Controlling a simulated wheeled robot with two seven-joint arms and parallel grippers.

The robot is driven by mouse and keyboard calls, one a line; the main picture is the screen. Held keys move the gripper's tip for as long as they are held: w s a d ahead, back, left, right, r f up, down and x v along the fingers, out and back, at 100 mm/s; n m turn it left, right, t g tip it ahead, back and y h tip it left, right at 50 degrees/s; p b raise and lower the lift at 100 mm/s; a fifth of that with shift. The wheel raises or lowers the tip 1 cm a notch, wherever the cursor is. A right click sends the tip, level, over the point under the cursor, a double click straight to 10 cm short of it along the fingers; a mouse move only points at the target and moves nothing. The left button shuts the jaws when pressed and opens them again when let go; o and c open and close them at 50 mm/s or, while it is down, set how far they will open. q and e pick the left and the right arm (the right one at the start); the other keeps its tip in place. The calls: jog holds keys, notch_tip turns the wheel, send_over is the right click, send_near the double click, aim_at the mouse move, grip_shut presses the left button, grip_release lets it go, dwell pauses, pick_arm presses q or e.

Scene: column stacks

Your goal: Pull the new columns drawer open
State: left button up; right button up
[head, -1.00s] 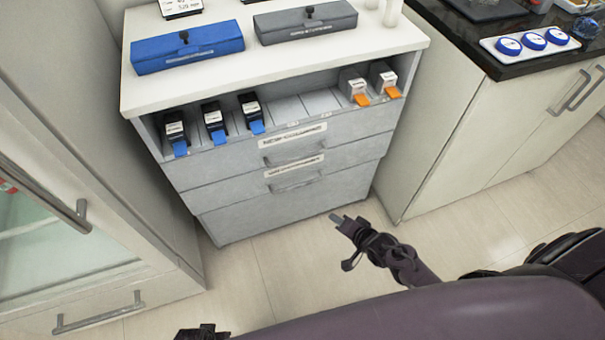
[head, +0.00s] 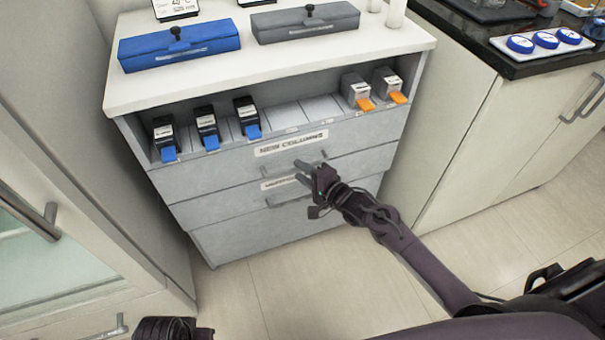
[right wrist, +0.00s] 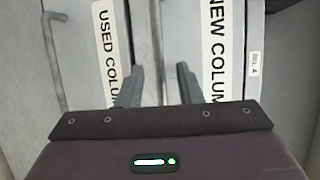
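The new columns drawer (head: 215,174) is the upper grey drawer and is shut. Its "NEW COLUMNS" label (head: 291,144) also shows in the right wrist view (right wrist: 216,55). My right gripper (head: 301,172) is at the drawer front, below this label, and partly hides the handle. In the right wrist view my right gripper (right wrist: 158,88) is open, its fingers apart on either side of the new columns handle (right wrist: 156,45). I cannot tell whether they touch it.
Below is the used columns drawer (head: 225,204), shut, with its own handle (right wrist: 55,60). An open shelf above holds several small column boxes. A blue case (head: 180,50) and a grey case (head: 305,22) lie on top. A counter cabinet (head: 470,140) stands right; a glass-door cabinet (head: 60,250) left.

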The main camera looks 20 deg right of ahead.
jog(key=shift+w, duration=0.2)
jog(key=shift+c, duration=0.4)
grip_shut()
jog(key=shift+s, duration=0.2)
